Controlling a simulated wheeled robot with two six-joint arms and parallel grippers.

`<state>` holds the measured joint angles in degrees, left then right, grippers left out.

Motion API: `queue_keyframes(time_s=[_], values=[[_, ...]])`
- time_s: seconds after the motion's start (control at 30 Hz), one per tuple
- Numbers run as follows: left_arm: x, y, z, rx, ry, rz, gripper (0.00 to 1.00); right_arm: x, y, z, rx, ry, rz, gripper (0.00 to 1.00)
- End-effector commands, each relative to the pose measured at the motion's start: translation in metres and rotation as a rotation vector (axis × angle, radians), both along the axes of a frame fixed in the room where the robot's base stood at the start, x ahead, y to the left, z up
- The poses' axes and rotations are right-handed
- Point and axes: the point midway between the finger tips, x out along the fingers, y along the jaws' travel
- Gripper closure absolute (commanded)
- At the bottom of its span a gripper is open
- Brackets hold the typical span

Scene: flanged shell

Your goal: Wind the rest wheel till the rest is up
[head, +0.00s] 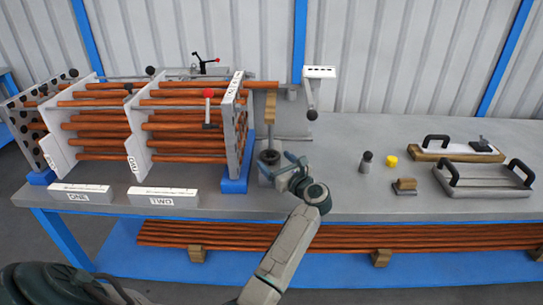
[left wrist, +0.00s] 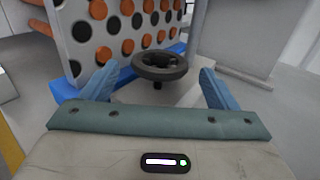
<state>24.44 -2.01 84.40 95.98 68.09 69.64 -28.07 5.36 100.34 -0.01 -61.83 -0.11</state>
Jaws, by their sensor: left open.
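The rest wheel is a small black handwheel (head: 269,156) on a short stem, low beside the right end of the tube bundle. In the left wrist view the wheel (left wrist: 160,66) lies flat between and just beyond the fingertips. My left gripper (head: 283,165) is open, its blue fingers apart on either side of the wheel; I see no clear contact. It also shows in the left wrist view (left wrist: 156,79). A wooden block (head: 270,104), apparently the rest, stands upright above the wheel, under the end of a protruding tube (head: 262,85). My right gripper is out of view.
The perforated end plate (left wrist: 125,30) with tube ends and its blue foot (head: 236,184) stand close left of the wheel. A grey bracket with a black-knobbed lever (head: 311,98) is at upper right.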

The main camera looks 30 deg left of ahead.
Motion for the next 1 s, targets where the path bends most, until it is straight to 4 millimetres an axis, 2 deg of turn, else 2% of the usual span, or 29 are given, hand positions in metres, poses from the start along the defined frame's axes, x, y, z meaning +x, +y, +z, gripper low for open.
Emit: queue_keyframes(time_s=[0.03, 0.2, 0.57, 0.8, 1.0], values=[[0.003, 0.008, 0.002, 0.003, 0.001, 0.001, 0.19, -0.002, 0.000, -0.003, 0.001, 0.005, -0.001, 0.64], [0.010, 0.023, 0.001, 0.001, 0.000, 0.000, 0.19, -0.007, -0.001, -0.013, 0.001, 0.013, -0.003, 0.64], [0.012, 0.027, 0.000, 0.000, 0.000, -0.001, 0.19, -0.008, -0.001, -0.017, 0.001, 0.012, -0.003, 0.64], [0.012, 0.027, 0.000, 0.000, 0.000, -0.001, 0.63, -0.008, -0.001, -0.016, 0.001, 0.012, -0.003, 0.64], [0.012, 0.027, 0.000, 0.001, 0.001, -0.011, 0.63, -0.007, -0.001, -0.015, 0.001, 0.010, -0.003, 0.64]])
